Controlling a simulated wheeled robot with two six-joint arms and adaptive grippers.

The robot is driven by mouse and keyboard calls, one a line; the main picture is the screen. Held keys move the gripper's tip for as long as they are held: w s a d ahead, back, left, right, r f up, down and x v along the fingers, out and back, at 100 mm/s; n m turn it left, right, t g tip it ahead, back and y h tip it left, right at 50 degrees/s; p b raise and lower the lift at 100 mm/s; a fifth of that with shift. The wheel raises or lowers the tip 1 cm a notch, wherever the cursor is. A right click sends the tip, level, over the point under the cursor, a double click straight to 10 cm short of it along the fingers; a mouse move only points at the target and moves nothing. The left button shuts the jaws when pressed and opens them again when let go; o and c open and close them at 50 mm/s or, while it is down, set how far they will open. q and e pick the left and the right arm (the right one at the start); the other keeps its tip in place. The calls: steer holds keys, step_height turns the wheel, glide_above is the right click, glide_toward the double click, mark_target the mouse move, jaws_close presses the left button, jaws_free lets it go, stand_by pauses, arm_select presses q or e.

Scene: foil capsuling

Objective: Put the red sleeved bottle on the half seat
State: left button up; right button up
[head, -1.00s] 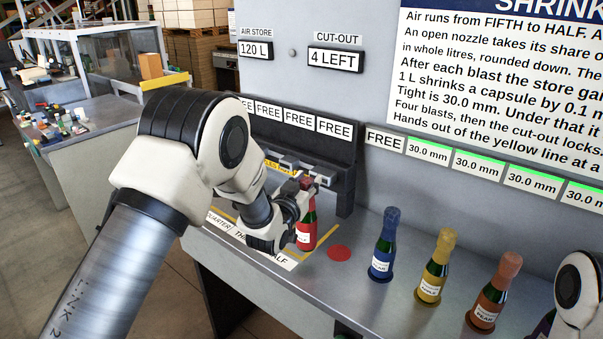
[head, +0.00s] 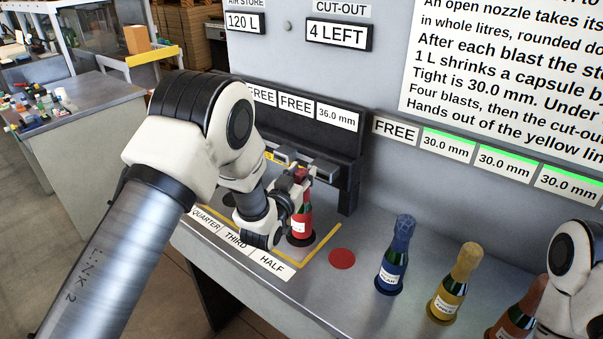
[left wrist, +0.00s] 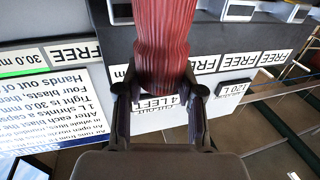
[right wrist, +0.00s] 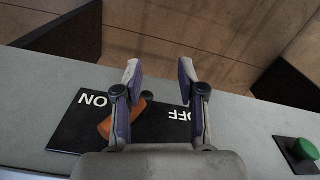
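The red sleeved bottle (head: 302,224) stands upright on the dark round half seat (head: 296,243), at the HALF label (head: 271,261). Its wrinkled red capsule (left wrist: 163,45) fills the gap between the fingers in the left wrist view. My left gripper (head: 297,180) is shut on the bottle at its capsule. The display above that seat (head: 338,116) reads 36.0 mm. My right gripper (right wrist: 158,82) is open and empty, over a black ON/OFF plate with an orange lever (right wrist: 122,117).
A bare red disc (head: 342,259) lies right of the yellow line (head: 318,245). Blue (head: 393,258), yellow (head: 455,285) and orange (head: 515,312) capsuled bottles stand further right. Nozzles (head: 318,167) sit behind the red bottle. A green button (right wrist: 303,149) is beside the switch plate.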

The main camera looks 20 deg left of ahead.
arm_select(q)
steer(key=o, duration=0.4)
steer(key=shift+s, duration=0.15)
steer(key=shift+c, duration=0.2)
steer(key=shift+s+r, duration=0.25)
steer(key=shift+s, duration=0.05)
steer(key=shift+f, duration=0.15)
steer(key=s+a+b, duration=0.1)
steer(key=s+b, duration=0.3)
steer(key=s, duration=0.7)
steer(key=shift+s, duration=0.35)
arm_select(e)
step_height(320, 180, down, 4)
steer(key=shift+s+f, duration=0.1)
steer(key=shift+s, duration=0.05)
